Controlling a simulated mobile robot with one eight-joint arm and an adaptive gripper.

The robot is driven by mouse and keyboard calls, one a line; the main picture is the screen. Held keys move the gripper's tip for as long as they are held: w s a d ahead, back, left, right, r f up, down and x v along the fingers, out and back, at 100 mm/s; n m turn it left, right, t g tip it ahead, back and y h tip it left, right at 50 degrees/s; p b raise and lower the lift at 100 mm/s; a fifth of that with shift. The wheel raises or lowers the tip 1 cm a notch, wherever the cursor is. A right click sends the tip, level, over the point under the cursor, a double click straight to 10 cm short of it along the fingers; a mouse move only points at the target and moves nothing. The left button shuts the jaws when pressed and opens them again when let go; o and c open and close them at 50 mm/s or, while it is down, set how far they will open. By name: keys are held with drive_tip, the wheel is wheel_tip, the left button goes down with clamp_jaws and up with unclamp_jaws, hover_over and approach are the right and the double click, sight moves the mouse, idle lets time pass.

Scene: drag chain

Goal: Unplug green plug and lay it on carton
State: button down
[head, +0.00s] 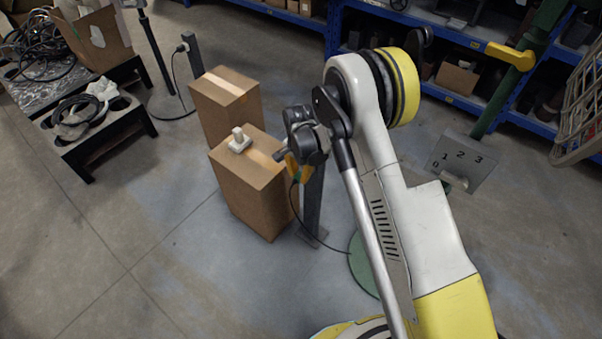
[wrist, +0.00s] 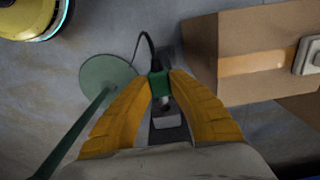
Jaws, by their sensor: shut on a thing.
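My gripper (head: 291,165) has its yellow fingers closed on the green plug (wrist: 158,84) at the top of a dark post (head: 313,205). A black cable (wrist: 147,42) runs from the plug. A grey socket box (wrist: 167,117) shows just below the plug in the wrist view, with a grey piece between them; I cannot tell whether the plug is still seated. In the head view my gripper mostly hides the plug. A brown carton (head: 262,205) stands left of the post; in the wrist view a carton (wrist: 230,85) is to the right of the fingers.
A white fitting (head: 239,141) sits on the near carton's top. A second carton (head: 222,92) stands behind it, near another post (head: 194,55) with a cable. A green disc (head: 362,268) lies right of the post. A lever panel (head: 460,160) stands farther right.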

drive_tip(key=shift+s+a, duration=0.2)
drive_tip(key=shift+s, duration=0.05)
idle(0.3)
drive_tip(key=s+a, duration=0.1)
drive_tip(key=s, duration=0.1)
drive_tip(key=s+a, duration=0.2)
idle(0.6)
